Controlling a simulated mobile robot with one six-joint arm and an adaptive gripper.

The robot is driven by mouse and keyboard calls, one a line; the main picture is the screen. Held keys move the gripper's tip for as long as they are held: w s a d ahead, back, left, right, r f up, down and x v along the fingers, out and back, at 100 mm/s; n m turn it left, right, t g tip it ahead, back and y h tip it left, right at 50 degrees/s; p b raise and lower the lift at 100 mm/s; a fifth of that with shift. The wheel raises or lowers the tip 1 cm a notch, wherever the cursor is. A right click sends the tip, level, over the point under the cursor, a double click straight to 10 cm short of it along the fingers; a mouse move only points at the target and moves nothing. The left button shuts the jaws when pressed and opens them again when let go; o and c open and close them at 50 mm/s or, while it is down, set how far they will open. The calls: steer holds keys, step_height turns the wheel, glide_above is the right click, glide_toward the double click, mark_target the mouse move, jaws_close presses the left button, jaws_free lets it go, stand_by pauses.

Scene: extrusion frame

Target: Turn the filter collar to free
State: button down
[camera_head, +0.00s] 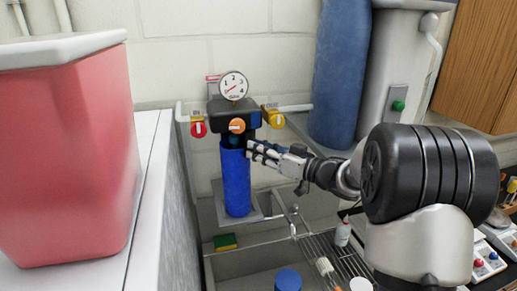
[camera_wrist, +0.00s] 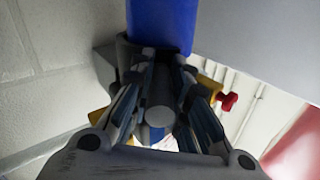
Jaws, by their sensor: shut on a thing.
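The filter is a blue cylinder (camera_head: 236,182) standing upright under a black head, with a round pressure gauge (camera_head: 233,86) on top. The dark filter collar (camera_head: 230,143) sits where the blue cylinder meets the head. My gripper (camera_head: 251,149) reaches in from the right at collar height and touches that area. In the wrist view my gripper (camera_wrist: 163,62) is shut with its fingers on either side of the collar region, just below the blue cylinder (camera_wrist: 160,24) in the picture. The fingers hide the exact contact and part of the collar.
A sink with a wire rack (camera_head: 330,262) lies below. A red container (camera_head: 68,155) stands on the left counter.

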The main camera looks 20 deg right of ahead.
steer(key=c, duration=1.8)
jaws_free()
steer(key=o, duration=0.3)
steer(key=shift+s+d, duration=0.2)
steer(key=shift+s, duration=0.05)
steer(key=v, duration=1.1)
steer(key=shift+s+d, duration=0.15)
steer(key=shift+d, duration=0.05)
steer(key=shift+c, duration=0.2)
